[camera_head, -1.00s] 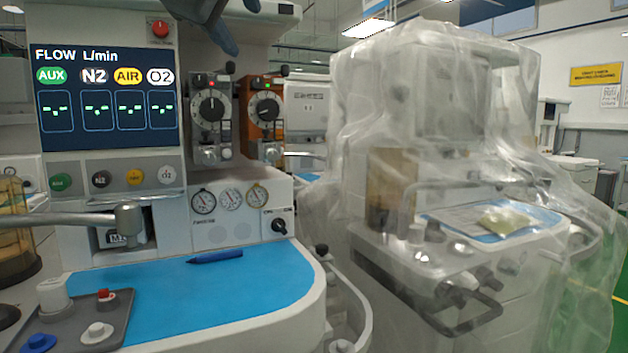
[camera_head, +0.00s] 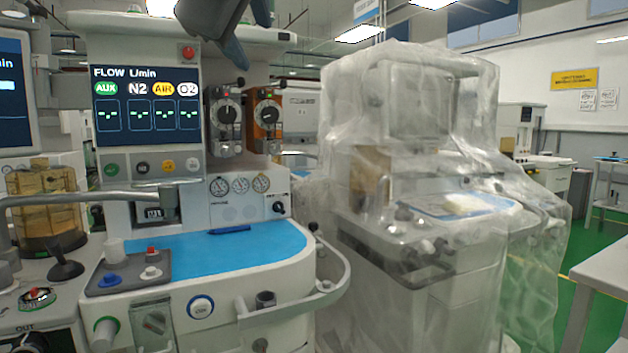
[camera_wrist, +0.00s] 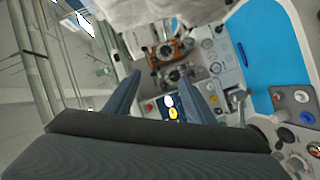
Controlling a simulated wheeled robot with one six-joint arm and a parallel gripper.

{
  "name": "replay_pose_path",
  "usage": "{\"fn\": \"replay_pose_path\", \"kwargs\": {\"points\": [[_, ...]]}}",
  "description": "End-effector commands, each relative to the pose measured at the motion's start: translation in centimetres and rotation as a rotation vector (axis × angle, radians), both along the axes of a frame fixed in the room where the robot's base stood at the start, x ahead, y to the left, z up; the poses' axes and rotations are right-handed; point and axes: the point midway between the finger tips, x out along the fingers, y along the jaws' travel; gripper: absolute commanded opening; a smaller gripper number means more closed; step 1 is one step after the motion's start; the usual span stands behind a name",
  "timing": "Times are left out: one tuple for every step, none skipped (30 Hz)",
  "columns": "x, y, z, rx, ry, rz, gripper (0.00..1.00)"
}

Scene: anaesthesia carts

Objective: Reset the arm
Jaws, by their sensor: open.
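My gripper (camera_wrist: 163,80) is open and empty in the wrist view, its two blue-grey fingers apart. Between and beyond them show the cart's dials and part of its lit display, seen at a turned angle. In the head view a dark part of my gripper (camera_head: 236,45) hangs at the top, in front of the upper part of the anaesthesia cart (camera_head: 270,262). It is above the two dial vaporizers and touches nothing that I can see. The rest of my arm is out of view there.
A blue pen (camera_head: 229,230) lies on the cart's blue worktop (camera_head: 270,240). A plastic-covered cart (camera_head: 420,200) stands to the right. A pale table (camera_head: 605,275) is at the right edge. Green floor (camera_head: 540,305) shows between them.

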Motion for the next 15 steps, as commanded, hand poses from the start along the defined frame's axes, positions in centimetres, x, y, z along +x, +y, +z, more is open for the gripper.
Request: {"fn": "replay_pose_path", "kwargs": {"points": [[-0.2, 0.8, -0.9, -0.005, 0.014, 0.014, 0.5], [-0.4, 1.3, -1.4, -0.007, 0.021, 0.024, 0.5], [-0.6, 1.9, -2.0, -0.009, 0.033, 0.035, 0.5], [-0.7, 2.2, -2.6, -0.011, 0.044, 0.041, 0.5], [-0.7, 2.5, -3.2, -0.014, 0.055, 0.046, 0.5], [-0.7, 2.7, -4.1, -0.017, 0.071, 0.051, 0.5], [-0.7, 2.8, -4.8, -0.02, 0.082, 0.052, 0.5], [-0.6, 2.9, -5.4, -0.022, 0.093, 0.053, 0.5], [-0.5, 2.9, -6.5, -0.025, 0.114, 0.055, 0.5], [-0.4, 3.0, -7.3, -0.027, 0.129, 0.055, 0.5], [-0.4, 3.0, -8.2, -0.03, 0.144, 0.056, 0.5], [-0.3, 3.0, -9.3, -0.033, 0.165, 0.056, 0.5], [-0.2, 3.0, -10.5, -0.035, 0.187, 0.056, 0.5], [-0.1, 3.0, -11.5, -0.037, 0.205, 0.055, 0.5], [0.0, 2.9, -13.0, -0.039, 0.232, 0.054, 0.5]]}}
